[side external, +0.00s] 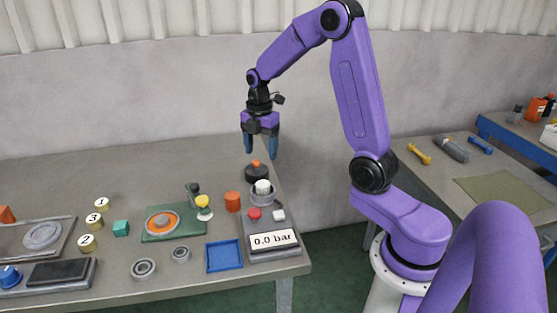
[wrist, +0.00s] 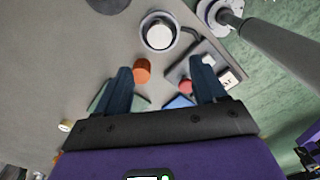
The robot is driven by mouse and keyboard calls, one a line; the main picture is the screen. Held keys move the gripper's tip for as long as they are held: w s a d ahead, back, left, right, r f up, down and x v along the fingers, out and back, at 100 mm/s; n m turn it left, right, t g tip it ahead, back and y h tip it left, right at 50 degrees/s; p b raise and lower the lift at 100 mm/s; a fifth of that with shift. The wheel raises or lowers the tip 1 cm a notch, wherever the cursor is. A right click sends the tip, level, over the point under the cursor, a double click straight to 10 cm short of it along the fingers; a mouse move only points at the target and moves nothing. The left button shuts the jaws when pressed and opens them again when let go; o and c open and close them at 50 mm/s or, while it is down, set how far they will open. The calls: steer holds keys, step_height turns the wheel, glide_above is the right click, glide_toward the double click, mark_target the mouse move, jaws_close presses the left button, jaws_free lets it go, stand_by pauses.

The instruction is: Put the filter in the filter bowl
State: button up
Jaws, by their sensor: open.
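The filter is a white cylinder (side external: 262,186) standing in the grey filter bowl (side external: 263,199), its top showing above the rim. In the wrist view the white filter (wrist: 159,35) shows inside the ring of the bowl (wrist: 146,46), near the top centre. Its lower part is hidden by the bowl wall. My gripper (side external: 261,151) is open and empty, above the table and above the filter and bowl, apart from both. In the wrist view its two fingers (wrist: 161,66) point up the picture, with the bowl beyond their tips.
A dark cap with an orange knob (side external: 257,172) stands just behind the bowl. The pressure unit (side external: 273,240) reading 0.0 bar is in front. An orange cylinder (side external: 233,202), blue tray (side external: 224,257) and green plate (side external: 173,224) lie left. The table's right edge is close.

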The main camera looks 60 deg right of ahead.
steer(key=s+a+r+m, duration=0.3)
steer(key=s+a, duration=0.8)
steer(key=a, duration=0.4)
steer(key=s+a+m, duration=0.2)
steer(key=s+m, duration=0.1)
steer(key=s, duration=1.4)
steer(key=shift+s+a+r+m, duration=0.15)
steer(key=shift+s+r+m, duration=0.05)
steer(key=shift+s+m, duration=0.1)
